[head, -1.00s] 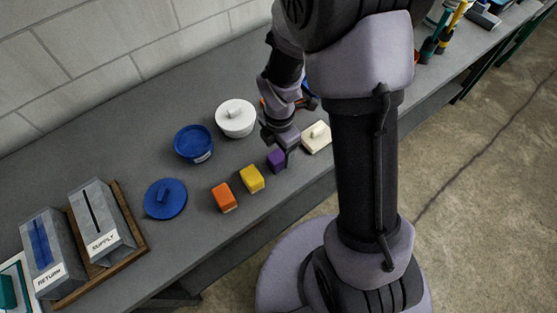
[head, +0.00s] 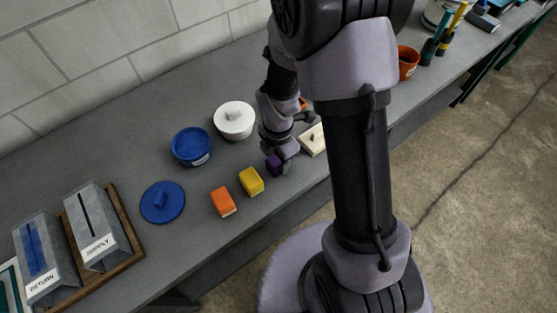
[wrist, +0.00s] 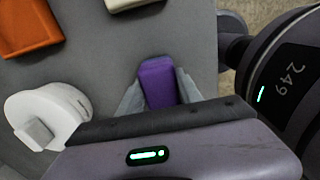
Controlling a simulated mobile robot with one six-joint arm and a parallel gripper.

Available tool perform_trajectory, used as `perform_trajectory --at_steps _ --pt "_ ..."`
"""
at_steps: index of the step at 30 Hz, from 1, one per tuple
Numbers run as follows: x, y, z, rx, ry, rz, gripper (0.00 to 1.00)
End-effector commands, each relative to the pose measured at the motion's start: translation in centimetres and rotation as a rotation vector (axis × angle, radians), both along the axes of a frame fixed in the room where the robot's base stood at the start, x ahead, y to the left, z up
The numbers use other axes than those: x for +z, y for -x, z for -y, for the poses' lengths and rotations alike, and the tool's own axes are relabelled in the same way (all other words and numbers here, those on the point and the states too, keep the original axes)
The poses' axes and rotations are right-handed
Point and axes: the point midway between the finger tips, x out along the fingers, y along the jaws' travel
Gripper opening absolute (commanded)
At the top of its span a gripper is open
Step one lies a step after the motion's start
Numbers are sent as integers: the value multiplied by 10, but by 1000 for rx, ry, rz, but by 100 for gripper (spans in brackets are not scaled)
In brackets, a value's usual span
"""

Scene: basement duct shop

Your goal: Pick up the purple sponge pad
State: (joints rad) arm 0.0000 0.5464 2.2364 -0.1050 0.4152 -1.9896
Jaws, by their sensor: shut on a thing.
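The purple sponge pad (head: 273,164) is a small purple block near the front part of the grey bench, right of a yellow block. In the wrist view the purple pad (wrist: 158,84) sits between the two grey fingers of my gripper (wrist: 158,96). The fingers are shut on it, one on each side. In the head view my gripper (head: 281,154) reaches down over the pad and hides part of it. I cannot tell whether the pad touches the bench.
The yellow block (head: 251,181) and an orange block (head: 222,201) lie left of the pad. My arm hides some bench.

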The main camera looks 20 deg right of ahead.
Motion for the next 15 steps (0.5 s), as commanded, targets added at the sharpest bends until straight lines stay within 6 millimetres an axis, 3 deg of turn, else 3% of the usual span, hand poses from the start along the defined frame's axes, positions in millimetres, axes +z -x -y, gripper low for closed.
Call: perform_trajectory --at_steps 5,10,15 --pt "13 0 0 0 0 2 0" --pt "40 -1 0 0 0 2 0" --pt "40 36 0 1 0 -2 0"
